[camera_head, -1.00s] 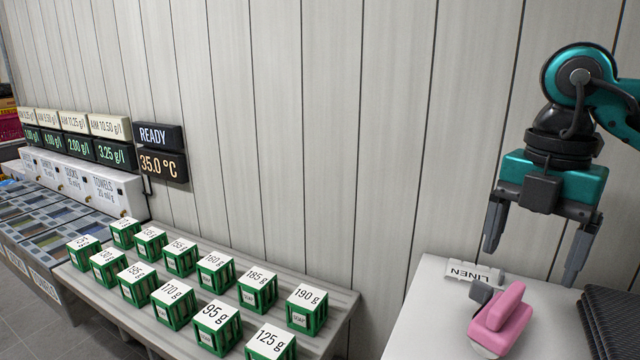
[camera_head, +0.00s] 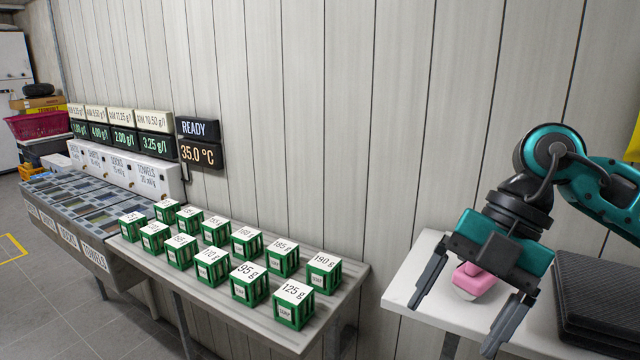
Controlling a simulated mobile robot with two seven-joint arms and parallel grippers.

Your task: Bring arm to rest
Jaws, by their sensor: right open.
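My right arm comes in from the right in teal and black. Its gripper (camera_head: 462,322) is open, tilted, with its fingers pointing down and to the left over the white table (camera_head: 408,272). A pink object (camera_head: 477,281) on that table shows between the fingers. The gripper hides part of it, and I cannot tell how high the fingers are above it. Nothing shows gripped. My left gripper is not in view.
Several green boxes with gram labels (camera_head: 295,304) stand on a grey bench (camera_head: 345,290) in the middle. Dark stacked slabs (camera_head: 600,300) lie right of the gripper. A panelled wall runs behind.

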